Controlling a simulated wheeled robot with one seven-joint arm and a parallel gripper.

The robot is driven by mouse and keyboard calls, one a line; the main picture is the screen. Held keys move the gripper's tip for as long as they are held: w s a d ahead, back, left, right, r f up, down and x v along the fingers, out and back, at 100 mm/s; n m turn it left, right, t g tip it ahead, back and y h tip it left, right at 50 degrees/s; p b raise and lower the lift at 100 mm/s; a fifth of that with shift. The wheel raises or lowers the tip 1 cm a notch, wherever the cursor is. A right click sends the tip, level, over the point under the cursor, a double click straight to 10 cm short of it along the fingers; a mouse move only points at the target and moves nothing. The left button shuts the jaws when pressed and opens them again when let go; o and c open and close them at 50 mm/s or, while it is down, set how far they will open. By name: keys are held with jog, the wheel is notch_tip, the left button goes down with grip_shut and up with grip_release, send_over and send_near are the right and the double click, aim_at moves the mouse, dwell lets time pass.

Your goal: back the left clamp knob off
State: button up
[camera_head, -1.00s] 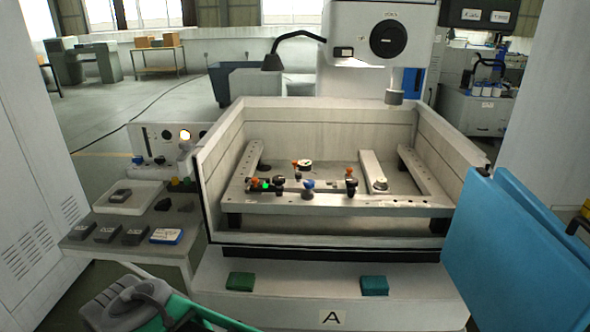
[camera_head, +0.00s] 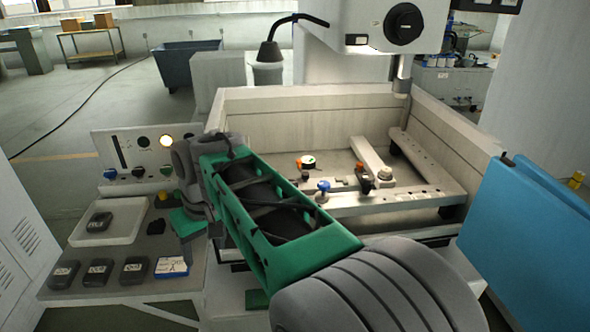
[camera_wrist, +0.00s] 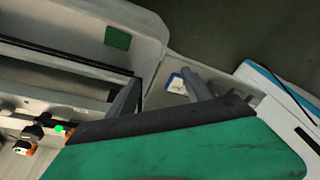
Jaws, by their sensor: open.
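My gripper (camera_wrist: 160,80) is open and empty, its two grey fingers spread apart in the wrist view. In the head view my gripper (camera_head: 190,225) hangs over the side table, left of the machine basin. A blue knob (camera_head: 323,187) and another black knob (camera_head: 367,186) stand farther right on the frame.
The basin wall (camera_head: 310,100) encloses the work frame. The side table (camera_head: 65,247) carries a grey tray (camera_head: 140,225), several dark blocks and a blue-edged card (camera_head: 172,266). A blue panel (camera_head: 530,240) stands at right. A hooded lamp (camera_head: 268,65) hangs behind the basin.

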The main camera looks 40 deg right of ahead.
jog(key=w+d+r+g+p, duration=0.1)
jog(key=w+d+r, duration=0.25)
jog(key=d, duration=0.25)
jog(key=w+d+r+p, duration=0.2)
jog(key=w+d+r, duration=0.15)
jog(key=d, duration=0.25)
jog(key=g+p, duration=0.1)
jog(key=p, duration=0.2)
send_over(291, 183)
jog(key=shift+d+h, duration=0.1)
jog(key=shift+h, duration=0.2)
notch_tip(291, 183, down, 7)
jog(key=b, duration=0.6)
jog(key=shift+f+b, duration=0.2)
jog(key=shift+b, duration=0.1)
jog(key=shift+f, duration=0.2)
jog(key=shift+r, duration=0.1)
grip_shut()
